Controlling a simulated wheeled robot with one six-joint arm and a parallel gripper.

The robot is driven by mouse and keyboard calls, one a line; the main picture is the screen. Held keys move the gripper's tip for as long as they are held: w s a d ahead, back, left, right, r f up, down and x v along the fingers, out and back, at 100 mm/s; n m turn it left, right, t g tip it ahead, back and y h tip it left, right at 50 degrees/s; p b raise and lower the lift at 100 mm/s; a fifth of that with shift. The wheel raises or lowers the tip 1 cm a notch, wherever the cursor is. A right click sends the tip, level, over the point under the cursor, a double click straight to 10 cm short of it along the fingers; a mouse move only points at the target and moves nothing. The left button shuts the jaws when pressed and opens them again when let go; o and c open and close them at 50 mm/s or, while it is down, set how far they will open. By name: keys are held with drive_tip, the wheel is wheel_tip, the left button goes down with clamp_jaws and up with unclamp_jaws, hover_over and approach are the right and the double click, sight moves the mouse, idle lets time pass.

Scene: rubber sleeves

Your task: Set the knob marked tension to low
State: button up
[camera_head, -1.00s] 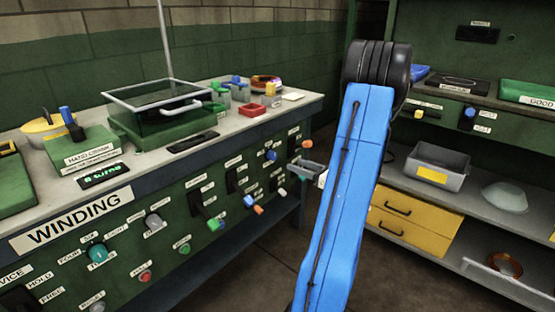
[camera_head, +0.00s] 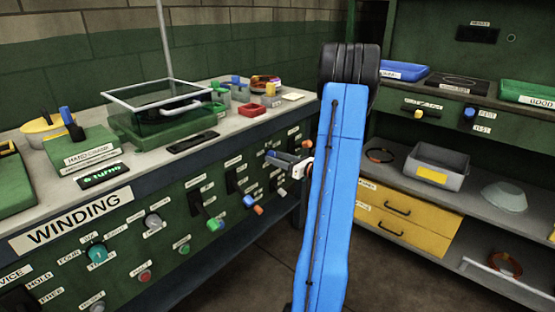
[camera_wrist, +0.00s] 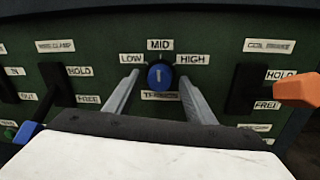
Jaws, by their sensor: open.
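The tension knob (camera_wrist: 160,77) is a round blue knob in the middle of the wrist view. Labels LOW, MID and HIGH stand around it, and its white line points up toward MID. The blurred label below it seems to read TENSION. My gripper (camera_wrist: 159,84) is open, with one grey finger on each side of the knob. I cannot tell whether either finger touches it. In the head view my gripper (camera_head: 284,157) is at the right part of the green panel, largely covering the knob there.
A black switch (camera_wrist: 245,88) with an orange tip (camera_wrist: 298,91) stands to the right of the knob. Another black switch (camera_wrist: 58,82) stands to the left. In the head view, several switches and knobs fill the panel below the bench top (camera_head: 225,128).

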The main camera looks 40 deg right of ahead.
drive_tip(key=c, duration=1)
drive_tip(key=shift+c, duration=0.2)
drive_tip(key=shift+n, duration=0.3)
drive_tip(key=n, duration=0.4)
drive_tip(key=shift+r+n+g, duration=0.1)
drive_tip(key=shift+n+g, duration=0.3)
drive_tip(key=shift+n, duration=2.1)
drive_tip(key=o, duration=1)
